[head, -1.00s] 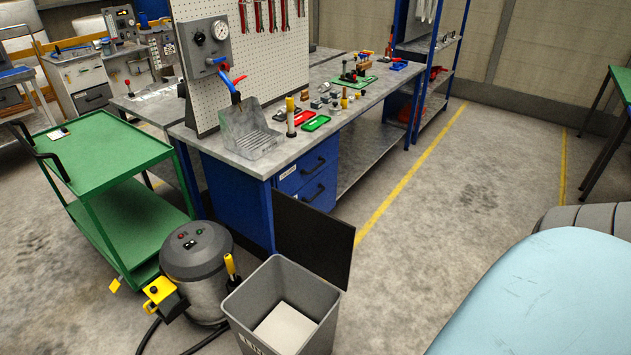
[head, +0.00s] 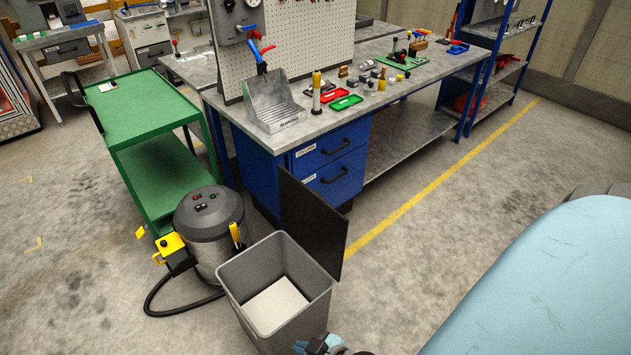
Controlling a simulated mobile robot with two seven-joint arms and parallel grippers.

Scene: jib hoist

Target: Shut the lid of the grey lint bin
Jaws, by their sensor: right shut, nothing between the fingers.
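The grey lint bin (head: 250,322) stands on the floor at the lower middle of the head view, open at the top, with a pale sheet or bottom showing inside. Its dark lid (head: 313,222) stands up, tilted back, along the bin's far right rim. My right gripper (head: 311,346) just enters at the bottom edge, by the near right side of the bin. It is shut and empty; most of it is cut off by the frame. I cannot tell whether it touches the bin. My left gripper is not in view.
A round grey vacuum (head: 208,225) with a yellow-capped fitting and black hose stands close left of the bin. A green trolley (head: 140,110) is behind it. The blue workbench (head: 330,165) stands behind the lid. The floor right of the lid (head: 400,260) is clear.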

